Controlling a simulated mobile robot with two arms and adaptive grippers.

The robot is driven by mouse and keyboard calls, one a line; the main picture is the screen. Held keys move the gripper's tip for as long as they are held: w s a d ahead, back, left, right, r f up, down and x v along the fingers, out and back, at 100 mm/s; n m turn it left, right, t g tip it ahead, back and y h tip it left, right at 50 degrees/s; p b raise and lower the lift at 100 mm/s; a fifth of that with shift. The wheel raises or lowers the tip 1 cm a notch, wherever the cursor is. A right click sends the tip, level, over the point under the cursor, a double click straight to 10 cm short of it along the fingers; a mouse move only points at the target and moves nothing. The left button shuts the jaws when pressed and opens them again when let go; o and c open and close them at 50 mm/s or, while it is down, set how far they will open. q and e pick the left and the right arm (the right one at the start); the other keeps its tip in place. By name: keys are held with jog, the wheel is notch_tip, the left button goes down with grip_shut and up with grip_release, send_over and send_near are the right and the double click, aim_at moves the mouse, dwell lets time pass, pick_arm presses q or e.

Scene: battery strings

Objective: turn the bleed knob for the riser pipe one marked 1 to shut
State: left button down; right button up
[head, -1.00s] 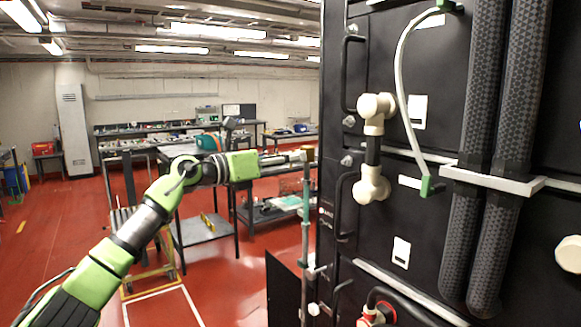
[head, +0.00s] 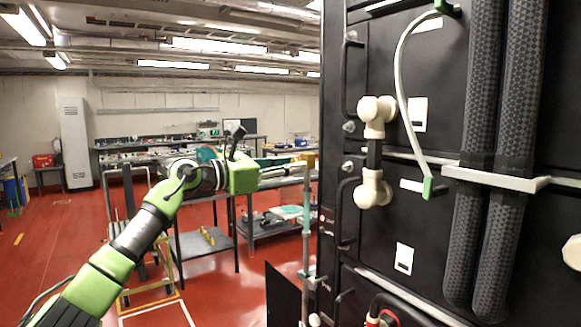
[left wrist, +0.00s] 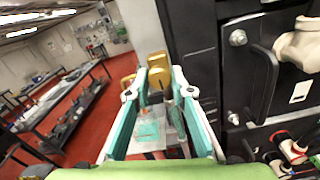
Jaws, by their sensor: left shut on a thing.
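A brass-coloured knob (left wrist: 158,76) sits between the teal fingers of my left gripper (left wrist: 158,92) in the left wrist view. The fingers are closed around it. In the head view my left gripper (head: 300,168) reaches right to the brass fitting (head: 309,160) at the top of a thin grey-green riser pipe (head: 306,215). The pipe stands upright beside the black cabinet's left edge. I cannot read a number mark on it. The knob's exact turn angle is hard to tell, as the fingers partly hide it. My right gripper is out of view.
The black cabinet (head: 405,225) rises close to the right of the gripper, with handles, white pipe fittings (head: 375,150) and thick dark hoses (head: 485,150). Workbenches (head: 205,205) stand behind. The red floor (head: 225,285) at lower left has free room.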

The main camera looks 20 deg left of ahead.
pick_arm(q)
jog(key=shift+f, duration=0.25)
jog(key=c, duration=1.8)
grip_release()
jog(key=shift+r, duration=0.1)
jog(key=v, duration=1.2)
jog(key=shift+w, duration=0.1)
